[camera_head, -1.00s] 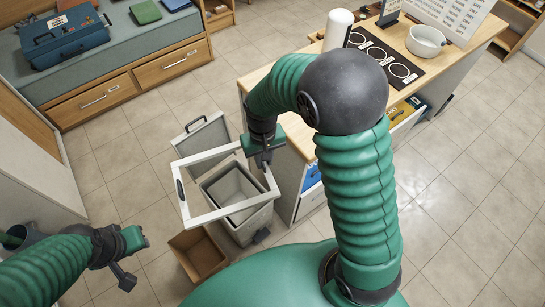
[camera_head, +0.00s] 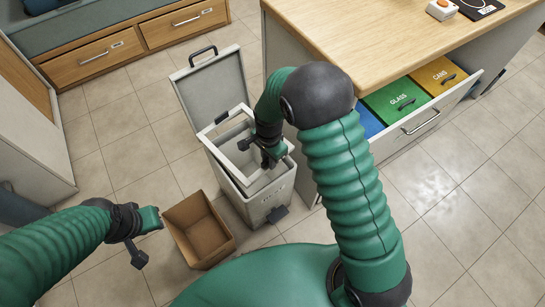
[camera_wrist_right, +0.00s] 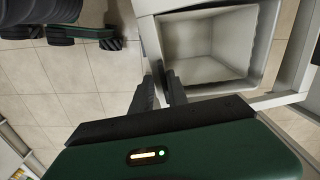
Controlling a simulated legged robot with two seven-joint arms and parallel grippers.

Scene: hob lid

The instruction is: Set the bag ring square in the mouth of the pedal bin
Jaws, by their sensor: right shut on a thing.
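The pedal bin (camera_head: 238,192) is a pale grey square bin on the floor, with its lid (camera_head: 211,88) standing open behind it. The bag ring (camera_head: 209,132) is a white square frame with a dark slot, at the bin's mouth. My right gripper (camera_head: 268,160) is shut on the ring's side nearest the counter.
An open brown box (camera_head: 199,230) stands on the floor in front of the bin, near my left gripper. The wooden counter (camera_head: 370,40) and its open drawer with coloured bins (camera_head: 400,100) stand to the right. Tiled floor is clear at the right front.

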